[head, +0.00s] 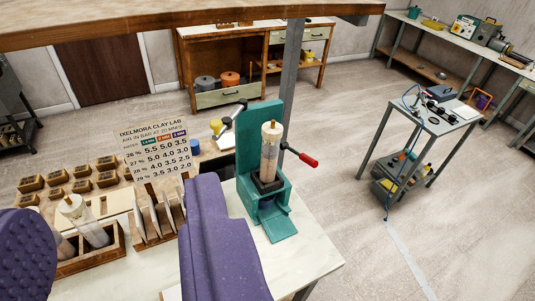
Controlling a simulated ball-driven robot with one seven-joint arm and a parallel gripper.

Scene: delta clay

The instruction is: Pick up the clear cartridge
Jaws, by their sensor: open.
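A third clear cartridge (270,152) with a cream cap stands upright in a teal press (247,150). My gripper (118,205) is open, its purple fingers wide apart at the lower left and bottom centre. The rack cartridges appear between the fingers, with nothing gripped. The right finger hides part of the bench.
A sign (155,147) stands behind the rack, near several small wooden blocks (82,175). The press has a red-tipped lever (303,156) sticking out right. A post (290,75) and overhead shelf (150,22) stand behind. A grey trolley (420,125) is at right, with open floor around it.

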